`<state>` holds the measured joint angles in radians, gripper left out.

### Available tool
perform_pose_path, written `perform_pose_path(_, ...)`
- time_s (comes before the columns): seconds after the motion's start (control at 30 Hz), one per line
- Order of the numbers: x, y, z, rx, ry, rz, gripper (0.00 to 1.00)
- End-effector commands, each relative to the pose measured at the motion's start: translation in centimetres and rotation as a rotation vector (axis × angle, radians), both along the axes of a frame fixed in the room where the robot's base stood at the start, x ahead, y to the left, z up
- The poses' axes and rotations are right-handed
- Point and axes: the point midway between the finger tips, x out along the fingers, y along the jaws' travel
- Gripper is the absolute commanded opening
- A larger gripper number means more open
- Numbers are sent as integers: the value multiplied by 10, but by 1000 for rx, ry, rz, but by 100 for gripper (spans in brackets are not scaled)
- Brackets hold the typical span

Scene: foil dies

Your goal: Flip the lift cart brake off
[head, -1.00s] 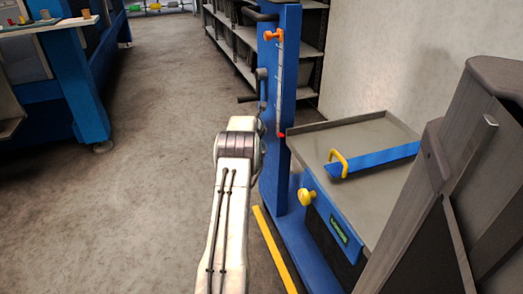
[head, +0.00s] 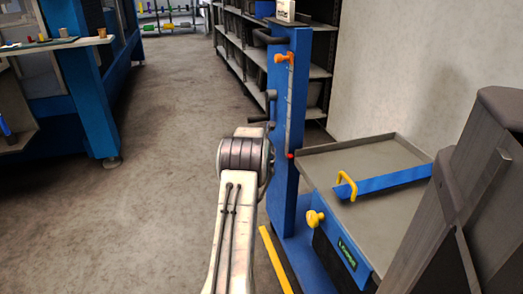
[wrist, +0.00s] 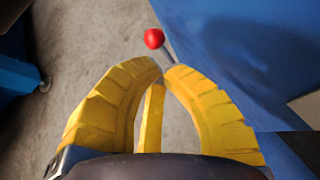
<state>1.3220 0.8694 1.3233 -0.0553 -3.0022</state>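The lift cart's blue column (head: 283,190) stands at centre right in the head view, with its grey tray (head: 345,165) to the right. In the wrist view, a lever with a red ball (wrist: 154,39) on a thin grey rod stands beyond my gripper (wrist: 161,68). Its yellow fingers curve together, the tips almost touching and nothing visible held. The rod's lower end passes behind the right fingertip; I cannot tell if they touch. A blue surface (wrist: 235,45) fills the right side.
A blue bar with a yellow handle (head: 346,186) lies on the tray. A yellow knob (head: 315,218) and an orange knob (head: 284,57) are on the cart. Yellow floor tape (head: 275,262) runs beside it. Shelves (head: 247,60) stand behind. Open floor (head: 160,200) lies left of my arm.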

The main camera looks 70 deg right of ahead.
Motion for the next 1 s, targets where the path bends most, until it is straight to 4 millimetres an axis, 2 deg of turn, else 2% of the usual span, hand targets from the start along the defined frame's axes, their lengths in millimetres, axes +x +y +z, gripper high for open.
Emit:
perform_pose_path(0.2,-6,25,17,-1,0,0,0)
perform_pose_path(0.5,-13,50,33,-1,0,0,0)
perform_pose_path(1.0,-15,58,37,0,0,0,0)
